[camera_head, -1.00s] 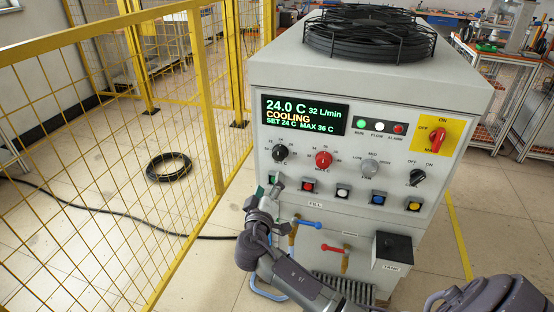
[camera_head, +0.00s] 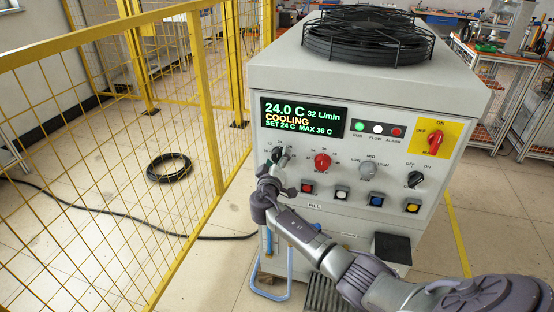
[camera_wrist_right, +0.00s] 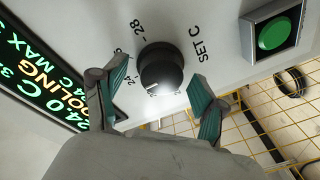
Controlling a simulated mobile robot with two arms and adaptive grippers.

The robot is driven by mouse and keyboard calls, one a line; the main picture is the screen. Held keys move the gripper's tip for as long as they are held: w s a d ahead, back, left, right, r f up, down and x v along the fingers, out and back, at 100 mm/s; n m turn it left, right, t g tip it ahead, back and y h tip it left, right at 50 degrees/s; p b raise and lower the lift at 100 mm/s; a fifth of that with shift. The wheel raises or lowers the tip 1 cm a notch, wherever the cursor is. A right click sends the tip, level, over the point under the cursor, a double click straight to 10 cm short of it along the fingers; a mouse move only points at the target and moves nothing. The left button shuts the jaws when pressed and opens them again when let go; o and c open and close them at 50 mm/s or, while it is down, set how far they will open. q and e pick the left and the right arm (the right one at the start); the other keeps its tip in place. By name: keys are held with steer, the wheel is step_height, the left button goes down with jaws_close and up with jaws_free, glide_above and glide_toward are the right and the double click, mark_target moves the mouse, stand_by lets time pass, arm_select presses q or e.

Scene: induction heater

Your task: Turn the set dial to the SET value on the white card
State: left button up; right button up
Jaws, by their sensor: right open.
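The black set dial (camera_head: 277,153) is at the left of the chiller's front panel, under the display (camera_head: 303,115), which reads 24.0 C, COOLING, SET 24 C. In the right wrist view the dial (camera_wrist_right: 161,68) shows large, with the print SET C and a 28 mark beside it. My right gripper (camera_head: 274,164) is at the dial and partly covers it. In the wrist view its open fingers (camera_wrist_right: 158,78) stand on either side of the dial, with gaps visible. I cannot make out a white card. My left gripper is not in view.
A green button (camera_wrist_right: 272,34) lies close to the dial. A red knob (camera_head: 322,161), a grey knob (camera_head: 368,170) and a row of buttons are to the right. A yellow mesh fence (camera_head: 150,150) stands left of the chiller. A black hose coil (camera_head: 169,167) lies on the floor.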

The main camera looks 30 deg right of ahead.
steer(key=c, duration=1.1)
steer(key=shift+c, duration=0.2)
steer(key=shift+n, duration=0.4)
steer(key=n, duration=0.3)
steer(key=shift+p, duration=0.35)
steer(key=n+g+p, duration=0.1)
steer(key=n, duration=0.3)
steer(key=shift+a, duration=0.1)
steer(key=n+p, duration=0.2)
steer(key=n, duration=0.3)
steer(key=shift+g+p, duration=0.3)
steer(key=shift+g, duration=0.1)
steer(key=shift+f+n+g+p, duration=0.1)
steer(key=shift+n+g+p, duration=0.4)
steer(key=shift+n, duration=1.3)
steer(key=shift+h, duration=0.3)
